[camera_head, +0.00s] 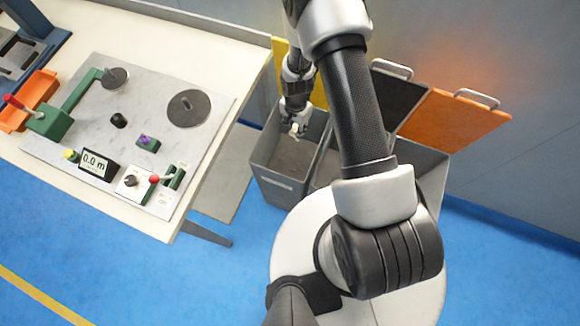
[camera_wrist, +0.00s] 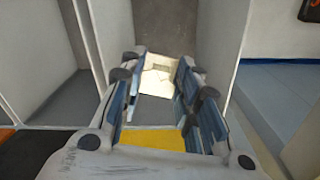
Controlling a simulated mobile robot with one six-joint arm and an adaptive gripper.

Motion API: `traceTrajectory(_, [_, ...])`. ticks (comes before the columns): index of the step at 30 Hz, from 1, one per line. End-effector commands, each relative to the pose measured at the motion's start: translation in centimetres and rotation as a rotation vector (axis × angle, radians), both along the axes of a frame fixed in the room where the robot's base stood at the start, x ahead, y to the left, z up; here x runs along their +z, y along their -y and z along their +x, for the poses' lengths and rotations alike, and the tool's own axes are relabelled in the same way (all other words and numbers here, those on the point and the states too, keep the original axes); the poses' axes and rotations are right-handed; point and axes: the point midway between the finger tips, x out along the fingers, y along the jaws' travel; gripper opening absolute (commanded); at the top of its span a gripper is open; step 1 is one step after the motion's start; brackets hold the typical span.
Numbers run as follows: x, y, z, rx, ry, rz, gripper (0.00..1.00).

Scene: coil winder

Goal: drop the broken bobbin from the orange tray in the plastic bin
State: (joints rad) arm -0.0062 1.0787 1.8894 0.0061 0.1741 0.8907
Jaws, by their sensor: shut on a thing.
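My gripper (camera_head: 297,127) is shut on a small cream-white piece, the bobbin (camera_head: 294,130), over the left grey bin (camera_head: 262,150) with the yellow lid (camera_head: 279,70). In the wrist view the bobbin (camera_wrist: 158,76) shows between the fingertips (camera_wrist: 156,85), above the bin's dark floor; its broken part cannot be made out. The bin has a pale label that is too small to read. The orange tray (camera_head: 38,91) lies at the left of the worktable, with no bobbin visible in it.
Right of this bin stand bins with a black lid (camera_head: 395,97) and an orange lid (camera_head: 455,120), partly hidden by my arm. The winder plate (camera_head: 85,135) with its knobs and display is on the table (camera_head: 215,50) at left. The blue floor in front is clear.

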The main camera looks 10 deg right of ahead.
Motion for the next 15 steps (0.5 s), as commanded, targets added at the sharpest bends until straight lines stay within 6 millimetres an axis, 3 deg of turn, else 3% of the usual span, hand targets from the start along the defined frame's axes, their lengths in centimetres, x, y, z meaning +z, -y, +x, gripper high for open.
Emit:
traceTrajectory(9, [-0.37,0.0,0.03,0.001,0.001,0.001,0.22])
traceTrajectory(10, [-0.36,0.0,0.01,0.001,0.001,0.001,0.32])
traceTrajectory(15, [-0.37,0.0,0.01,0.001,0.0,0.0,0.43])
